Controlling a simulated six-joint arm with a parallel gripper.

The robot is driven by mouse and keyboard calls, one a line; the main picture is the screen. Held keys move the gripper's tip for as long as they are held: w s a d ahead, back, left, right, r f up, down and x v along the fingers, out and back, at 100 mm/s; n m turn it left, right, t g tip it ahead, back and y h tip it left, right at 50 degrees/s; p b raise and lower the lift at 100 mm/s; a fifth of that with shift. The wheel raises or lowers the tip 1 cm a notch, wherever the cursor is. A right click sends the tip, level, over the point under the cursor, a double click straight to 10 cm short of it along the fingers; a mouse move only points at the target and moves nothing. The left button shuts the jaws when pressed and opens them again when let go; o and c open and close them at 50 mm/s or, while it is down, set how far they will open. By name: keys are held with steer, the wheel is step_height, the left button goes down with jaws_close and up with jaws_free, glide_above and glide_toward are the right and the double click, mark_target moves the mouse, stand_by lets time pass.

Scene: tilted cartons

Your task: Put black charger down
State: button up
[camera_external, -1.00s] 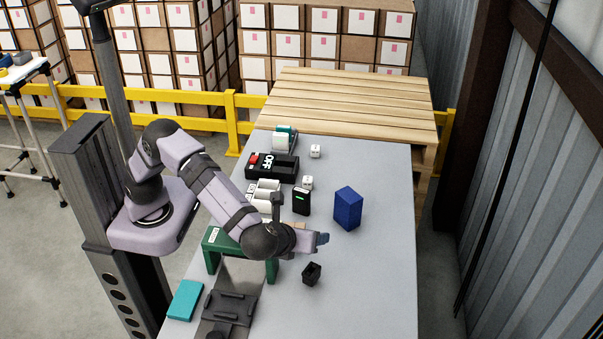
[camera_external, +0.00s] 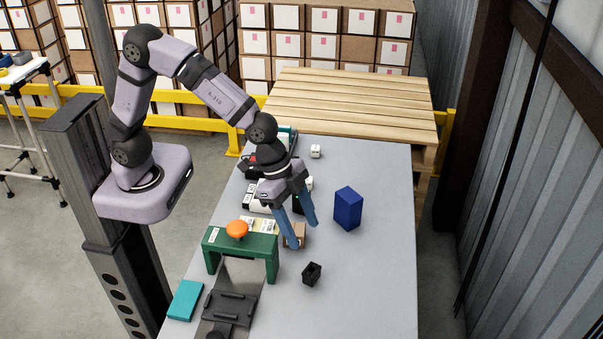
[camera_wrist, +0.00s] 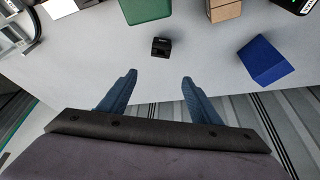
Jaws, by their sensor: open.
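A black box with a green light, which looks like the black charger (camera_external: 297,208), stands on the grey table. In the external view it is mostly hidden behind my gripper's fingers; in the wrist view only part of it shows at the top right corner (camera_wrist: 301,5). My gripper (camera_external: 304,236) points down over the table, in front of the box from the external camera. Its two blue fingers are apart with nothing between them, as the wrist view (camera_wrist: 157,77) also shows.
A blue block (camera_external: 348,209) stands to the right. A small black open holder (camera_external: 312,273) is nearer the front. A green stand (camera_external: 240,247) with an orange knob (camera_external: 237,229) and a small brown carton (camera_external: 295,234) are close by. The table's right side is clear.

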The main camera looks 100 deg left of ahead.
glide_toward(312, 273)
steer(key=f, duration=0.2)
steer(key=shift+w+x, duration=0.15)
steer(key=shift+x, duration=1.75)
steer(key=shift+w+x, duration=0.2)
steer(key=shift+x, duration=1.7)
steer(key=shift+d+r, duration=0.1)
steer(key=shift+r, duration=0.05)
steer(key=c, duration=1.2)
steer(key=shift+c, duration=0.2)
steer(key=shift+p, duration=0.3)
step_height(312, 273, up, 10)
steer(key=p, duration=0.1)
